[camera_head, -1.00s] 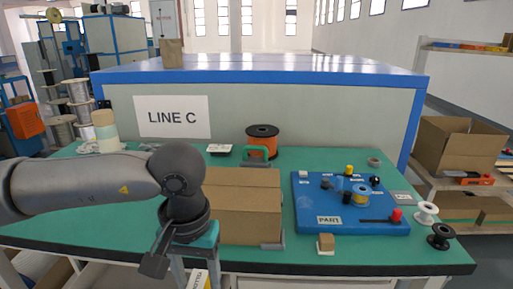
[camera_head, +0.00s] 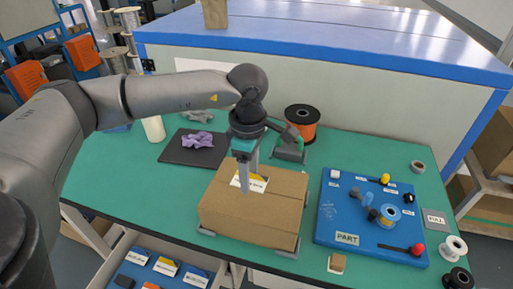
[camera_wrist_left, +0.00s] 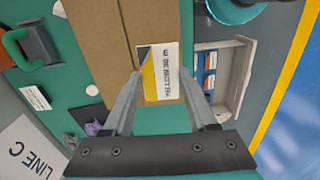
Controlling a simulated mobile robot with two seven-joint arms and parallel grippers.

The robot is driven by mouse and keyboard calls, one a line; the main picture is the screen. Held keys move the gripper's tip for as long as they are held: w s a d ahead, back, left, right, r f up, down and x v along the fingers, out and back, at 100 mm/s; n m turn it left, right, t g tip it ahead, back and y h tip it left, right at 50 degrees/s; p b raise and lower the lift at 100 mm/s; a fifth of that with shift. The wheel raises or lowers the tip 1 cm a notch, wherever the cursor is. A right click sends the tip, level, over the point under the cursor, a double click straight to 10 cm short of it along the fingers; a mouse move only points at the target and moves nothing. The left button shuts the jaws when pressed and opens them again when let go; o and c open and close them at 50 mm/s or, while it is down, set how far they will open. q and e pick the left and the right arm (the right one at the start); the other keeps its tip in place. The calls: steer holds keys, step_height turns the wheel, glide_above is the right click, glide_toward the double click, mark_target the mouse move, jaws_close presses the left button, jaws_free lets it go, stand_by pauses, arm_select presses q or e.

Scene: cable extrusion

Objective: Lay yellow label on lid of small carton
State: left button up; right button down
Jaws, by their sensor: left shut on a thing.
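A closed brown carton (camera_head: 255,215) with taped lid flaps stands on the green table in the head view. Its top also fills the upper middle of the left wrist view (camera_wrist_left: 105,35). My left gripper (camera_head: 245,188) points down over the lid, shut on a white label with yellow and dark marks (camera_head: 258,183). In the left wrist view the label (camera_wrist_left: 158,72) shows between the fingers (camera_wrist_left: 158,95), against the carton's top. I cannot tell whether the label touches the lid. My right gripper is not in view.
An orange spool (camera_head: 302,125) and a green-handled tool (camera_head: 291,152) stand behind the carton. A blue board (camera_head: 340,210) lies to its right, a dark mat (camera_head: 178,155) with a purple cloth (camera_head: 198,140) to its left. An open drawer with cards (camera_head: 165,267) is below the front edge.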

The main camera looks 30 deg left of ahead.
arm_select(q)
steer(key=shift+w+a+r, duration=0.1)
steer(key=shift+w+a, duration=0.05)
steer(key=shift+n, duration=0.3)
steer(key=b, duration=0.5)
glide_above(250, 205)
steer(key=shift+f, duration=3.7)
steer(key=shift+f+b, duration=1.05)
steer(key=shift+f, duration=0.1)
steer(key=o, duration=1)
steer(key=shift+o, duration=0.2)
